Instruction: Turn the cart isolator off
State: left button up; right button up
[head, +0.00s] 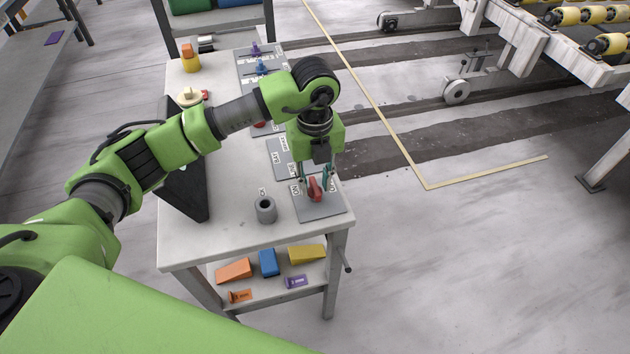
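A red rotary handle (315,188), which looks like the isolator, sits on a grey plate (320,209) at the near right corner of the table. A white label beside it on the left reads ON; another label on the right is partly covered. My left gripper (315,183) points down over the handle, with a finger on each side. The fingers look spread wider than the handle, so it appears open; contact is not clear. The exact angle of the handle is partly hidden by the fingers. My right gripper is not in view.
A grey cylinder (265,209) stands left of the plate on the table (225,228). A black wedge-shaped thing (190,190) lies further left. More plates with labels and knobs run along the right edge behind my arm. Coloured blocks lie on the lower shelf (255,285).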

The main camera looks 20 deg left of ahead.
aim_at(316, 185)
pick_arm(q)
notch_tip(316, 185, up, 12)
dwell(0.6)
dwell(0.5)
